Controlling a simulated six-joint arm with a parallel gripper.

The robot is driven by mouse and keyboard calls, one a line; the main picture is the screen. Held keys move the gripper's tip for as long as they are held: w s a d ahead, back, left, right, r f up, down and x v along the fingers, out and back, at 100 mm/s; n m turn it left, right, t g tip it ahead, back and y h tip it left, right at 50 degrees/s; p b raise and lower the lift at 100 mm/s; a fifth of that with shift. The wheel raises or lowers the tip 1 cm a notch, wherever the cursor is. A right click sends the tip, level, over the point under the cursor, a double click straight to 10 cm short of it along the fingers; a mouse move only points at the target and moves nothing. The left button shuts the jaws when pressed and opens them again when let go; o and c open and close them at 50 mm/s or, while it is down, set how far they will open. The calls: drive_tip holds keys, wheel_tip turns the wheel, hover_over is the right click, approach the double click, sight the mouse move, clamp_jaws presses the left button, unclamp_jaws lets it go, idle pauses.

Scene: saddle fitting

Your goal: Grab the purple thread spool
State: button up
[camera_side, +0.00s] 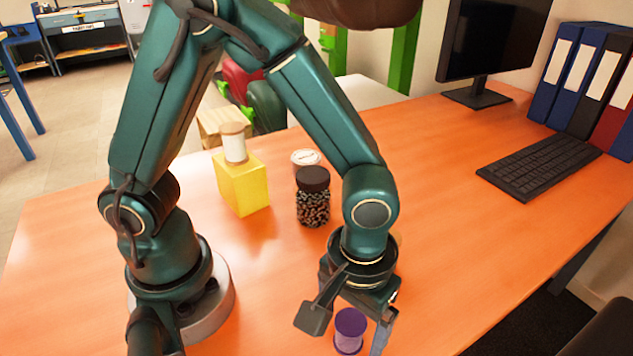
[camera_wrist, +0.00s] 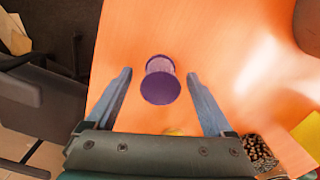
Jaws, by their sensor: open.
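The purple thread spool (camera_side: 349,331) stands upright on the orange table near the front, below my gripper (camera_side: 350,325) in the side view. In the wrist view the spool (camera_wrist: 160,82) shows its dark purple top rim and paler thread, lying between the lines of the two fingers. My gripper (camera_wrist: 160,90) is open, with one finger to each side of the spool and visible gaps on both sides. I cannot tell how far the fingertips are above the spool or whether they reach down beside it.
A jar of dark beans (camera_side: 313,198) stands behind my gripper, with a white-lidded tub (camera_side: 306,158) behind it. A yellow block (camera_side: 243,184) carries a white spool (camera_side: 234,143). A keyboard (camera_side: 538,165), monitor (camera_side: 492,40) and binders (camera_side: 583,80) are at the right. The table (camera_side: 470,240) is clear right of my gripper.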

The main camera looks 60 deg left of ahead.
drive_tip(key=shift+f, duration=0.15)
clamp_jaws()
